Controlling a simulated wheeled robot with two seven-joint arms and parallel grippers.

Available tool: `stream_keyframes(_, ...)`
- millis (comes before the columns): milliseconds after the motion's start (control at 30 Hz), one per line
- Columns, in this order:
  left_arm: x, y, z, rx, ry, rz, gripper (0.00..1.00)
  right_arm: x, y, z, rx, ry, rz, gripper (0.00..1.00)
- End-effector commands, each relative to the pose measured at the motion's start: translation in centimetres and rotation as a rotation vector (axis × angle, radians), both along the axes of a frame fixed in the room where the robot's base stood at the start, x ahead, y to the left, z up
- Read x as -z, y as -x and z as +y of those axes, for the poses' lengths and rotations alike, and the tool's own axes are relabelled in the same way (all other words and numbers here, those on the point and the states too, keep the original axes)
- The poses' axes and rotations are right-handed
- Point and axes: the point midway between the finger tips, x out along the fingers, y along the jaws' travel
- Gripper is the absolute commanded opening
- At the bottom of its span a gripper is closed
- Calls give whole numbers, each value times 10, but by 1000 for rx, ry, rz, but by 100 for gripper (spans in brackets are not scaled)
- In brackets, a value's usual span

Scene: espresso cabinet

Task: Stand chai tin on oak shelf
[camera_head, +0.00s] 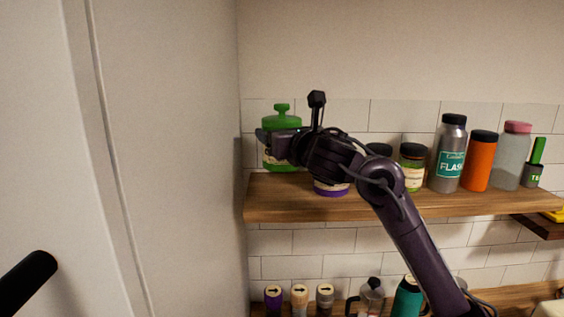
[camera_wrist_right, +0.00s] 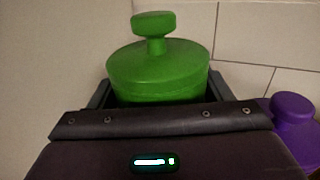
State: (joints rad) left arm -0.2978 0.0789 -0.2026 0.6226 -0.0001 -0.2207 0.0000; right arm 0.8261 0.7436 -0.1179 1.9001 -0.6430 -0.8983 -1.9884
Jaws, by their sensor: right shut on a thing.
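A green tin (camera_head: 281,119) with a knobbed lid is at the left end of the oak shelf (camera_head: 290,208). Its label is mostly hidden by my gripper, so I cannot read whether it says chai. My right gripper (camera_head: 268,138) is shut on the green tin from the front right. In the right wrist view the tin (camera_wrist_right: 158,70) is upright between the two fingers. Its base is at about shelf level in the head view; I cannot tell whether it touches the wood. My left gripper is out of view.
A purple container (camera_head: 330,188) stands on the shelf, mostly behind my arm, close right of the tin. A tall pale panel (camera_head: 170,160) borders the shelf's left end.

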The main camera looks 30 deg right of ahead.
Motion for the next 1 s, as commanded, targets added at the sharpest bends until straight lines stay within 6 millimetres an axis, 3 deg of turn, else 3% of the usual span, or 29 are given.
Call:
stream_keyframes(133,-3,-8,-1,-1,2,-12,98,23,1,0,1,-1,0,40)
stream_keyframes(333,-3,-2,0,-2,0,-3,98,36,1,-1,1,-1,-2,40)
stream_keyframes(533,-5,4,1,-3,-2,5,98,61,1,0,-1,0,0,40)
stream_keyframes(967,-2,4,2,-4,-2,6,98,70,1,0,1,0,-5,40)
stream_keyframes(1000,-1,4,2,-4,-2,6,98,71,1,0,1,0,-2,73)
